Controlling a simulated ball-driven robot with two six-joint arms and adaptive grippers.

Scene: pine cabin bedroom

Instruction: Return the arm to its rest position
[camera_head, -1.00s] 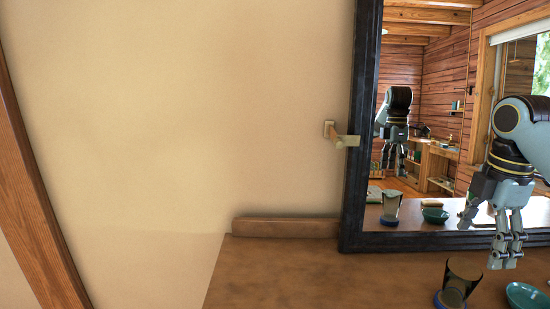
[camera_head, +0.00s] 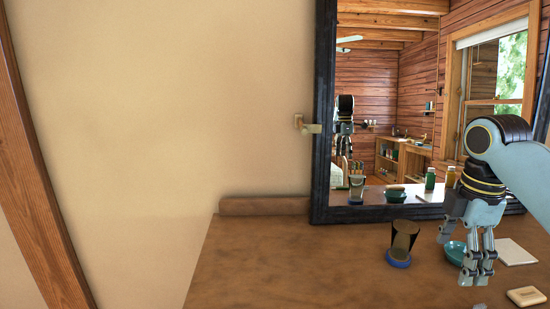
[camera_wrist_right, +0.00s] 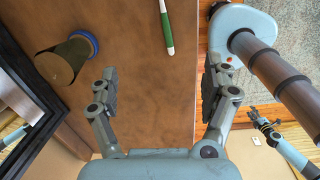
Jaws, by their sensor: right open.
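My right gripper (camera_head: 474,272) hangs over the right part of the dresser top in the head view, fingers pointing down. In the right wrist view its two fingers (camera_wrist_right: 164,88) are spread wide with nothing between them. Below them lie the brown dresser top and its edge. My left gripper does not show in the head view. In the right wrist view, another arm of mine (camera_wrist_right: 290,148) shows at the lower right, but its jaws are too small to judge.
A dark cup on a blue base (camera_head: 402,242) stands left of the right gripper. A teal bowl (camera_head: 455,252) is partly behind it. A white pad (camera_head: 515,252) and a cream block (camera_head: 526,296) lie to the right. A dark-framed mirror (camera_head: 322,120) stands behind. A green-and-white pen (camera_wrist_right: 166,28) lies near the edge.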

